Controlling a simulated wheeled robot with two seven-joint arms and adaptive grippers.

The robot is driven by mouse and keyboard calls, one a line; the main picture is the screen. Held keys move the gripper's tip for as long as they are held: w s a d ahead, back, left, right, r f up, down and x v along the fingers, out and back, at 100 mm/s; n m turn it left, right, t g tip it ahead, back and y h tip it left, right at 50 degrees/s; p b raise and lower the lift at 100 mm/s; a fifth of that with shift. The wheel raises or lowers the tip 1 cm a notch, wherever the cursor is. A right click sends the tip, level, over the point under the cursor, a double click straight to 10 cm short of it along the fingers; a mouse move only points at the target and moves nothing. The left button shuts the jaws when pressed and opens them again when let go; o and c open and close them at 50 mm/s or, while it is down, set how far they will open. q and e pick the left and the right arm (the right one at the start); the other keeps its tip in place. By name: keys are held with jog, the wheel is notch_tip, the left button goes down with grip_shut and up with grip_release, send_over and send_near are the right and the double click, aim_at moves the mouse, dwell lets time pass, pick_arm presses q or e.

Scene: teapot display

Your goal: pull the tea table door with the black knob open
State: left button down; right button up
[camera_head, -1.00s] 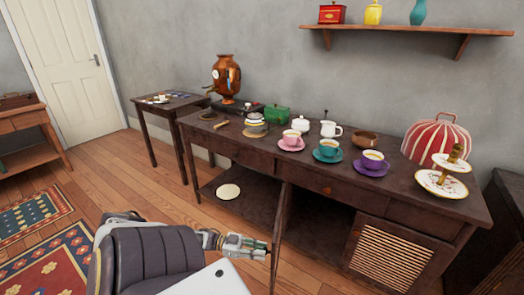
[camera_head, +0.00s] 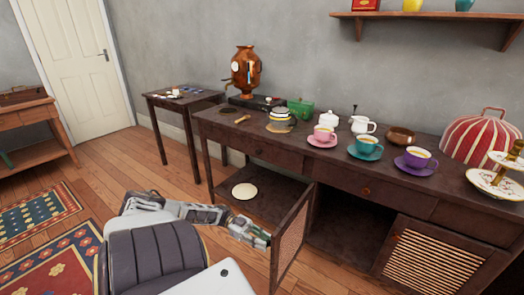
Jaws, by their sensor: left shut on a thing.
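The tea table (camera_head: 225,128) is a long dark wooden table along the wall. Its door (camera_head: 292,238), a dark frame with a woven panel, stands swung out from the front near the middle, beside a dark open compartment (camera_head: 345,222). My left gripper (camera_head: 264,239) reaches in from the left and is shut at the door's free edge. The black knob is hidden by the fingers, so I cannot see exactly how they grip it. My right gripper is not in view.
A slatted door (camera_head: 433,267) at the right of the table is closed. A pale plate (camera_head: 244,191) lies on the lower shelf. Cups, a teapot and a samovar (camera_head: 246,72) stand on top.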

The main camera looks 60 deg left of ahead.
pick_arm(q)
jog(key=shift+s+a+f, duration=0.1)
jog(key=shift+s+a, duration=0.05)
jog(key=c, duration=1.5)
grip_release()
jog(key=shift+a, duration=0.1)
jog(key=shift+v, duration=5.85)
jog(key=shift+a, duration=0.1)
